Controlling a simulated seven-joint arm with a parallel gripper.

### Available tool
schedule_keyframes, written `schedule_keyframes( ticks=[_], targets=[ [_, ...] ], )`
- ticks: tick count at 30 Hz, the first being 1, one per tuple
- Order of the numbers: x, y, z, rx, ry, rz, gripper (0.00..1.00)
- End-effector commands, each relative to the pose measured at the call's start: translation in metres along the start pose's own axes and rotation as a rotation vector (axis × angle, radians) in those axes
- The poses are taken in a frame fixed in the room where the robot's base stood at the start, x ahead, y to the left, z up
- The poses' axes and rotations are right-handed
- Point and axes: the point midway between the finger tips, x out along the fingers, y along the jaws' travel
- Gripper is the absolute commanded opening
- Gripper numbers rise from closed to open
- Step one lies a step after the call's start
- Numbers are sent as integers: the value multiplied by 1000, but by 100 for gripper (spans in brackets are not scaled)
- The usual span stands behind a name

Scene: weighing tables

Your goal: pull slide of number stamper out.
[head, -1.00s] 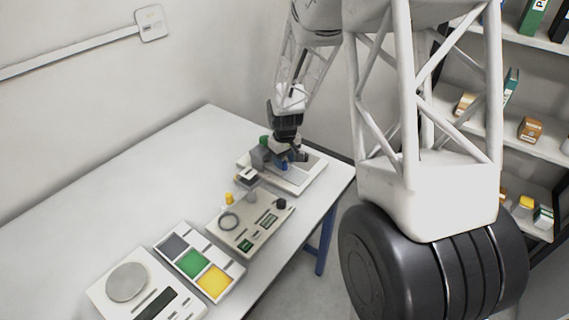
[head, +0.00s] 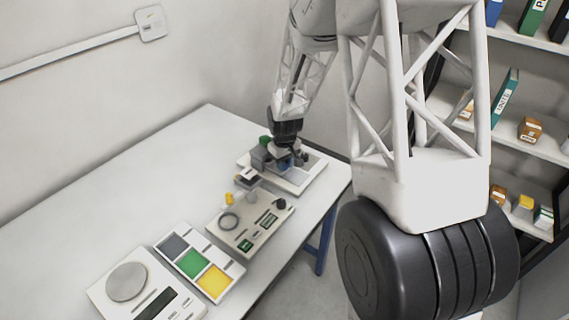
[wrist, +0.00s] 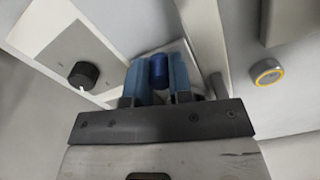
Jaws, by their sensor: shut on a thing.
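The number stamper stands on a white base plate (head: 306,178) at the far right end of the table, with a grey block and a green part (head: 265,140) on its left. My gripper (head: 283,162) is down at this device and partly hides it. In the wrist view my gripper's blue fingers (wrist: 159,82) are shut on a dark blue rounded handle (wrist: 159,66), which appears to be the stamper's slide handle. How far out the slide sits cannot be told. A black knob (wrist: 83,75) on a grey panel is left of the fingers, apart from them.
A beige device (head: 250,228) with a ring and small displays stands just in front. A tray with grey, green and yellow squares (head: 200,262) and a scale (head: 127,283) follow towards the front. The table's left part is clear. A round yellow-rimmed button (wrist: 267,74) shows at right.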

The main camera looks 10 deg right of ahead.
Motion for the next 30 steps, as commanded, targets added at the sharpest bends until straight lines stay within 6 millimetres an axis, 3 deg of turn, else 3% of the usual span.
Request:
schedule_keyframes(
  ticks=[11,30],
  targets=[
    [-1,3,10,1,0,0,0],
    [-1,27,81,2,2,1,0]
  ],
)
